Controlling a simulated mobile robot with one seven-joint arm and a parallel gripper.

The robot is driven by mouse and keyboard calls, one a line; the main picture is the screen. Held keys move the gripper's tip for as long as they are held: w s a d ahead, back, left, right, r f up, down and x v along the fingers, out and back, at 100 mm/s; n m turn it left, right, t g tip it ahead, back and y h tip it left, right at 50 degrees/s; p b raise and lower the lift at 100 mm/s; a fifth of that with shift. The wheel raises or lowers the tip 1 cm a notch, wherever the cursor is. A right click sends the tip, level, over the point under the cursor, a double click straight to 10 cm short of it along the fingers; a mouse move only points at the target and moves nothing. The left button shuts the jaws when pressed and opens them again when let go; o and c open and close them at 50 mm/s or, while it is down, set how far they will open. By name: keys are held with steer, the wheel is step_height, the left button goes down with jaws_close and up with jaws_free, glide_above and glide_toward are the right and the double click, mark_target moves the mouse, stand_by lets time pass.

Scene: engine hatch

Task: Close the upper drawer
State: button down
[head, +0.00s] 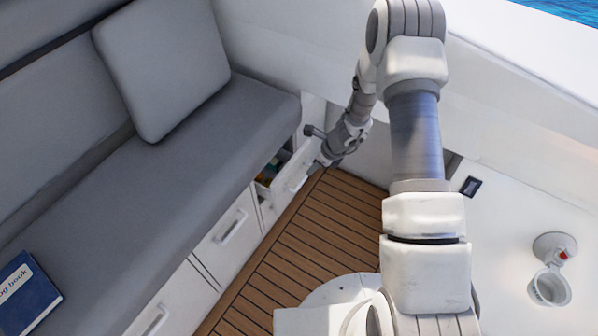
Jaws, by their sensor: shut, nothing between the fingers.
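The upper drawer (297,172) is a white drawer under the far end of the grey bench. It stands partly open, with some small coloured items visible inside. My gripper (319,164) is shut and empty. Its tip is at the right end of the drawer's front, by the handle. I cannot tell whether it touches the drawer. My wrist and arm come in from the right above the floor.
The grey bench seat (150,190) overhangs the drawers, with a cushion (162,65) and a blue log book (27,292) on it. Another white front (228,233) is shut. The wooden floor (325,235) is clear. A white counter (510,270) with a cup holder (550,288) is at right.

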steer(key=s+f+y, duration=0.2)
steer(key=s, duration=0.1)
steer(key=t+y+b, duration=0.1)
steer(key=t+b, duration=0.2)
steer(key=b, duration=0.1)
glide_toward(283, 180)
steer(key=shift+x, duration=2.85)
